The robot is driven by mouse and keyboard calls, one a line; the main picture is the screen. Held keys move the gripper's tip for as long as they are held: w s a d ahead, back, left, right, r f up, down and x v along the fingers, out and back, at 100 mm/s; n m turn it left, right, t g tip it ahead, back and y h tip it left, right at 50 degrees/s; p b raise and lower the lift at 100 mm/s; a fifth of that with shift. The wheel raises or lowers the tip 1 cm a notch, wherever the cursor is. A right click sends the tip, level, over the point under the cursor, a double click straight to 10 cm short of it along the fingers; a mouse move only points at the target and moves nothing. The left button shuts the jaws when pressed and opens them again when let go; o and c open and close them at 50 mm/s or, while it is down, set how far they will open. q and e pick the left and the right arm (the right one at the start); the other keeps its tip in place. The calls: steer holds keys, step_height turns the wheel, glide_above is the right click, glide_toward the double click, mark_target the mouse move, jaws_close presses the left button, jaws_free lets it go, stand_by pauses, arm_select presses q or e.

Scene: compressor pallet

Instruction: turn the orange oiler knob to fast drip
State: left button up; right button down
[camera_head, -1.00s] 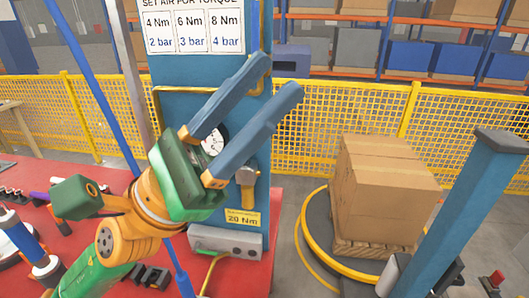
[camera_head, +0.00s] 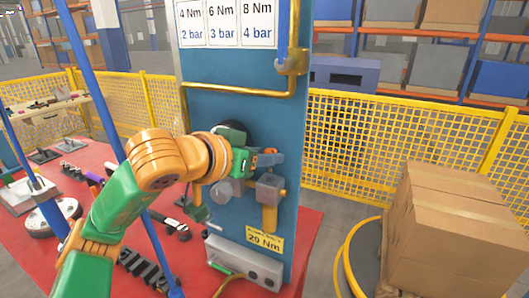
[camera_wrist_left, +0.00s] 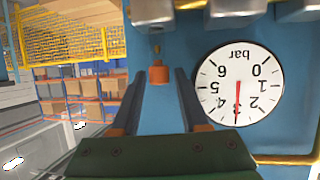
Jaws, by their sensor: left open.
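The orange oiler knob (camera_wrist_left: 158,73) shows in the left wrist view as a small orange cylinder against the blue panel. My left gripper (camera_wrist_left: 158,76) is open, with one finger on each side of the knob in that picture. I see gaps on both sides and cannot tell how far the fingertips reach in depth. In the head view my left gripper (camera_head: 268,158) is at the blue panel (camera_head: 222,105), above the amber bowl (camera_head: 269,217), and largely hides the knob area. My right gripper is not in view.
A white pressure gauge (camera_wrist_left: 237,88), upside down in the left wrist view, is beside the gripper with its red needle near 3. Brass pipe (camera_head: 240,90) runs across the panel. A red table (camera_head: 110,215) and a yellow fence (camera_head: 350,140) surround it. Boxes (camera_head: 450,230) stand at right.

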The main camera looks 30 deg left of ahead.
arm_select(q)
jaws_close()
steer(key=shift+d, duration=0.1)
steer(key=n+y+p, duration=0.2)
steer(key=d+n+g+y+p, duration=0.1)
steer(key=n+y+p, duration=0.1)
steer(key=y, duration=0.1)
steer(key=r+n+y+p, duration=0.1)
steer(key=n+y+p, duration=0.1)
steer(key=n+y, duration=0.1)
steer(key=shift+w+d+g, duration=0.1)
steer(key=shift+d+g, duration=0.1)
steer(key=shift+g, duration=0.1)
steer(key=shift+w+d+f+n+g+y+p, duration=0.1)
steer(key=shift+f+n+g+y+p, duration=0.1)
steer(key=shift+n+y, duration=0.2)
steer(key=shift+d+f+n+g+y+p, duration=0.1)
steer(key=shift+n+g+y+p, duration=0.1)
steer(key=shift+n+y, duration=0.2)
steer(key=shift+w+f+n+g+y, duration=0.15)
steer(key=shift+f+n+g+y, duration=0.05)
steer(key=shift+n+g+y, duration=0.8)
steer(key=shift+d+n+b, duration=0.1)
steer(key=shift+n+b, duration=0.2)
